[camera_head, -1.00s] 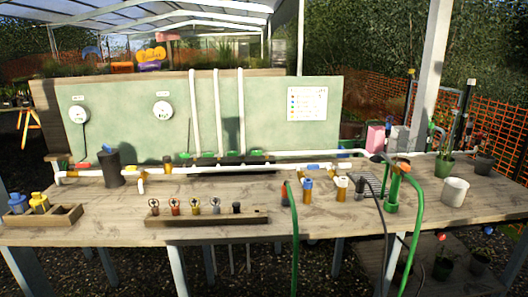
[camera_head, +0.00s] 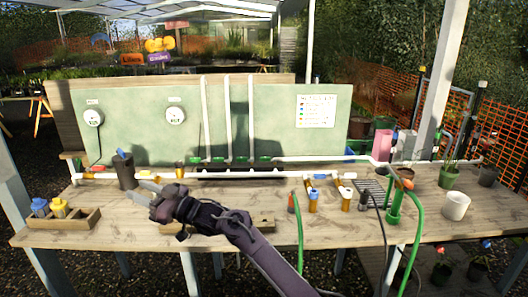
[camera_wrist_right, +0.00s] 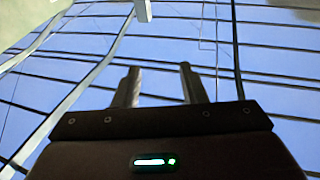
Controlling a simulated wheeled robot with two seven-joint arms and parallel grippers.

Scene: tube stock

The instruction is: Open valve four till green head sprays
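My right gripper (camera_head: 135,188) reaches in from the lower right across the bench, its fingers pointing left. The right wrist view shows its two fingers (camera_wrist_right: 157,85) apart with nothing between them. A white pipe (camera_head: 235,174) runs along the bench and carries small coloured valve handles, such as an orange one (camera_head: 179,169) and a blue one (camera_head: 319,177). No number is readable on any valve, so I cannot tell which is four. Small green heads (camera_head: 220,160) stand along a dark trough below the panel; no spray shows. My left gripper is not in view.
A dark cylinder (camera_head: 124,172) stands just behind the gripper. A wooden crate (camera_head: 65,220) with blue and yellow fittings is at left. Green hoses (camera_head: 414,215), pots and a white cup (camera_head: 456,206) are at right. My arm mostly hides the front wooden rack.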

